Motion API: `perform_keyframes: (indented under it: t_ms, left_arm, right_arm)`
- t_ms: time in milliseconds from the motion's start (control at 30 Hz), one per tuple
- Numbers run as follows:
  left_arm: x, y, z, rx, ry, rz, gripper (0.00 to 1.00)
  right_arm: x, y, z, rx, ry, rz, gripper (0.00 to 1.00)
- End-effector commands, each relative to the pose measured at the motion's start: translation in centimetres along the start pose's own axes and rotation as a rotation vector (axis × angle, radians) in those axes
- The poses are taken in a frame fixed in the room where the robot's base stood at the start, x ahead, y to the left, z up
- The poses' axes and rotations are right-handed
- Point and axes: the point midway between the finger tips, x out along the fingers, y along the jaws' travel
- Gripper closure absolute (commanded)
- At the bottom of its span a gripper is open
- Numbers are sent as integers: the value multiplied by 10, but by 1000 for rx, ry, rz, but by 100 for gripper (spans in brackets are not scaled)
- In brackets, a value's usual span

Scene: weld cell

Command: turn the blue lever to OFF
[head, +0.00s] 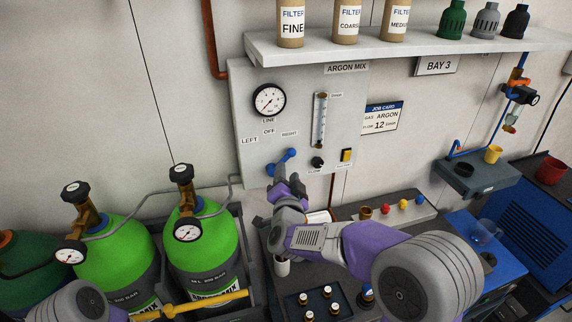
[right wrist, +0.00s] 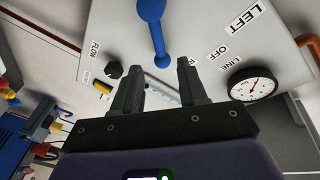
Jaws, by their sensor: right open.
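The blue lever (head: 281,162) is on the grey ARGON MIX panel (head: 345,100), under the labels LEFT (head: 249,140), OFF (head: 269,131) and RIGHT (head: 289,133). It slants up to the right, pointing toward RIGHT. My right gripper (head: 287,180) is just below the lever, partly over the panel's lower edge. In the right wrist view my right gripper (right wrist: 161,66) is open and empty. The blue lever (right wrist: 157,32) shows beyond its fingertips, its thin end in line with the gap; I cannot tell whether they touch. My left gripper is out of view.
The panel also carries a pressure gauge (head: 269,100), a flow tube (head: 319,120), a black FLOW knob (head: 317,162) and a yellow switch (head: 346,155). Green gas cylinders (head: 200,240) stand at the left. A shelf (head: 400,48) juts out above. A workbench with small items lies below.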

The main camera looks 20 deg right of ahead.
Motion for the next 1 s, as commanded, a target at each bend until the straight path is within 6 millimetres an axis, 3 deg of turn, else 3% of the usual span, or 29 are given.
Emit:
perform_keyframes:
  t_ms: [333, 767, 1000]
  left_arm:
    - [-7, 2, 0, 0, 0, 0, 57]
    - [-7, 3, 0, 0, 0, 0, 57]
    - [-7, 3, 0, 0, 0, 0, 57]
  right_arm:
    - [50, 0, -1, -2, 0, 0, 58]
    - [60, 0, 0, -2, -1, -1, 58]
    - [60, 0, 0, -1, -1, -1, 95]
